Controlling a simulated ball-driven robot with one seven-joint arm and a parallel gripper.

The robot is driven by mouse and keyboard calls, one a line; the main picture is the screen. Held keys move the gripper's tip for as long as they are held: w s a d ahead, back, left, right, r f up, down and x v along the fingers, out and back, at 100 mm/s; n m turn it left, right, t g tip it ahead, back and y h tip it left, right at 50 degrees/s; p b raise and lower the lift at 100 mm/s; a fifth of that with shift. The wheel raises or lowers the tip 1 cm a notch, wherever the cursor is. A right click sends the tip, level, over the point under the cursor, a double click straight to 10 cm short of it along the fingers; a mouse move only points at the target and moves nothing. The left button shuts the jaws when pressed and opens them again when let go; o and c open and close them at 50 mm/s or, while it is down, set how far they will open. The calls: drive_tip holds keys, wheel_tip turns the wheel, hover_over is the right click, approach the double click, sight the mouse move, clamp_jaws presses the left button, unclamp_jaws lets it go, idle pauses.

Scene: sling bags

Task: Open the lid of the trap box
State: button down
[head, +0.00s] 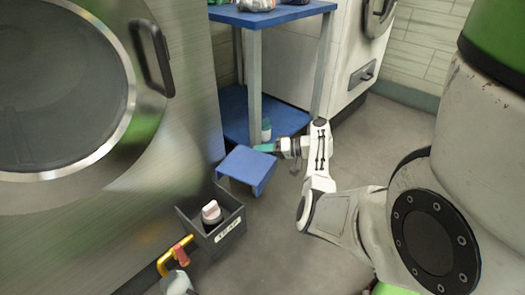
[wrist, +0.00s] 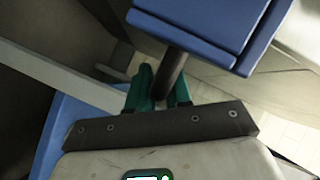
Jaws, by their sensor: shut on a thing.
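My gripper (head: 265,147) is at the far right edge of the blue piece. In the wrist view its green fingers (wrist: 159,88) are shut around the dark bar.
A grey bin (head: 237,226) with a pink-capped bottle (head: 211,211) stands in front of the blue piece. A yellow-handled thing (head: 172,256) is left of it. A blue shelf table (head: 254,80) stands behind my gripper. Open floor (head: 275,240) lies right of the bin.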

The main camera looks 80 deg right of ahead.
drive_tip(key=shift+a+f, duration=0.1)
drive_tip(key=shift+a, duration=0.05)
drive_tip(key=c, duration=1.4)
unclamp_jaws()
drive_tip(key=shift+s+r, duration=0.2)
drive_tip(key=shift+s, duration=0.1)
drive_tip(key=p+v, duration=0.3)
drive_tip(key=v, duration=0.7)
